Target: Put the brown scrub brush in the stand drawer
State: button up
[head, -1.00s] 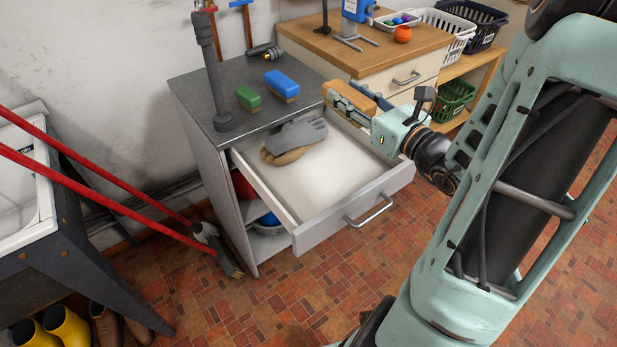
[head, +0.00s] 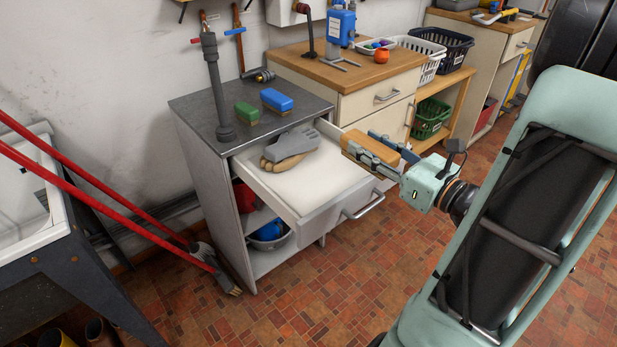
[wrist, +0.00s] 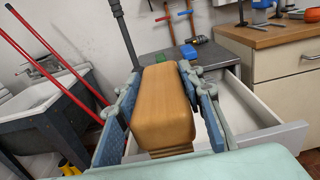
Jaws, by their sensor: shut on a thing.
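My gripper (head: 383,155) is shut on the brown scrub brush (head: 369,147). In the head view it holds the brush at the right side of the open stand drawer, above the level of its rim. In the wrist view the brush (wrist: 163,108) lies between the two blue finger pads, and its bristles are mostly hidden. The stand drawer (head: 330,222) is pulled out of the grey stand. The white drawer floor is bare in front of the gloves.
A green brush (head: 247,112) and a blue brush (head: 277,100) sit on the stand top (head: 196,106) near an upright grey pipe (head: 215,95). A wooden-topped cabinet (head: 345,75) stands behind to the right. Red-handled tools (head: 110,195) lean at the left.

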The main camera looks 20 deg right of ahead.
jog(key=shift+w+f, duration=0.1)
jog(key=shift+f, duration=0.05)
jog(key=w+f+b, duration=0.4)
jog(key=w+f, duration=0.8)
jog(key=w, duration=0.1)
jog(key=shift+w+a+f+b, duration=0.25)
jog(key=shift+f+b, duration=0.1)
jog(key=shift+b, duration=0.05)
jog(key=shift+f+b, duration=0.4)
jog(key=shift+f, duration=0.25)
jog(key=o, duration=1.2)
